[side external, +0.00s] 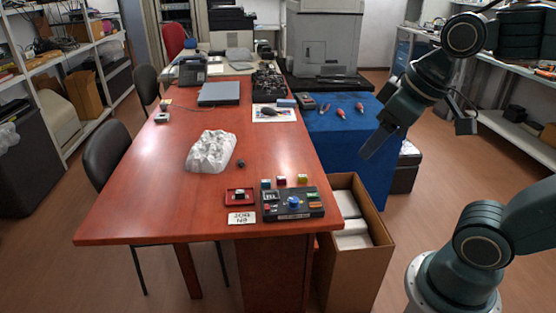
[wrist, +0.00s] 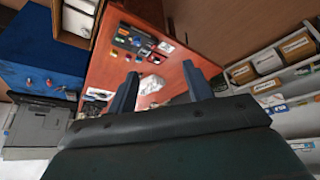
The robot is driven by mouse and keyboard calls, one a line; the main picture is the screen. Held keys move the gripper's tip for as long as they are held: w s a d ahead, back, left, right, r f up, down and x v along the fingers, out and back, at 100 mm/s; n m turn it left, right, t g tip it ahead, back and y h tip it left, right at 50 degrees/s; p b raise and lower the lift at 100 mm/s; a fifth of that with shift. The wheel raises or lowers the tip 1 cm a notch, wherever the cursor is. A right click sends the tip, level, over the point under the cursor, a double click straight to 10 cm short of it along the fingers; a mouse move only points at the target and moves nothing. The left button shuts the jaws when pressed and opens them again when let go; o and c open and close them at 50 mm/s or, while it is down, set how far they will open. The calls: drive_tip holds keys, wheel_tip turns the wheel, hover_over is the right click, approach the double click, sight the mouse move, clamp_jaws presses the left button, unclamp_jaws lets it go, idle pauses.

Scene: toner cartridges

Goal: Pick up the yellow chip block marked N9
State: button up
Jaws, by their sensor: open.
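A small yellow block (side external: 303,178) sits at the back right of a dark tray (side external: 312,213) near the front right of the red-brown table. Its marking is too small to read. A red block (side external: 281,181) and another small block (side external: 265,183) stand to its left. A white card (side external: 242,217) beside the tray reads "JOB N9". My gripper (side external: 373,146) is raised to the right of the table, above the blue cloth side, well apart from the blocks. In the wrist view my gripper (wrist: 160,88) is open, with nothing between its fingers.
A small red tray (side external: 239,204) lies left of the dark tray. A crumpled white lump (side external: 211,152) sits mid-table. An open cardboard box (side external: 368,253) stands on the floor by the table's right side. The blue-covered surface (side external: 345,142) holds several small tools.

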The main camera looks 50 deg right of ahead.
drive_tip(key=w+d+f+n+g, duration=0.1)
drive_tip(key=w+d+n, duration=0.1)
drive_tip(key=w+d, duration=0.65)
drive_tip(key=w+d+f+n+g, duration=0.1)
drive_tip(key=w+d+n+g, duration=0.15)
drive_tip(key=w, duration=1.15)
drive_tip(key=w+d+f+n, duration=0.1)
drive_tip(key=w+d+f, duration=0.2)
drive_tip(key=d+f, duration=0.2)
drive_tip(key=w+d+f+n+g, duration=0.1)
drive_tip(key=w+d+f, duration=0.3)
drive_tip(key=f, duration=0.6)
drive_tip(key=w+d+f+n, duration=0.1)
drive_tip(key=w+d+f, duration=0.2)
drive_tip(key=d+f, duration=0.4)
drive_tip(key=shift+w+d+f+g, duration=0.25)
drive_tip(key=shift+d+g, duration=0.1)
drive_tip(key=shift+d, duration=0.3)
drive_tip(key=shift+n, duration=0.25)
hover_over(303, 176)
drive_tip(key=shift+f, duration=4.25)
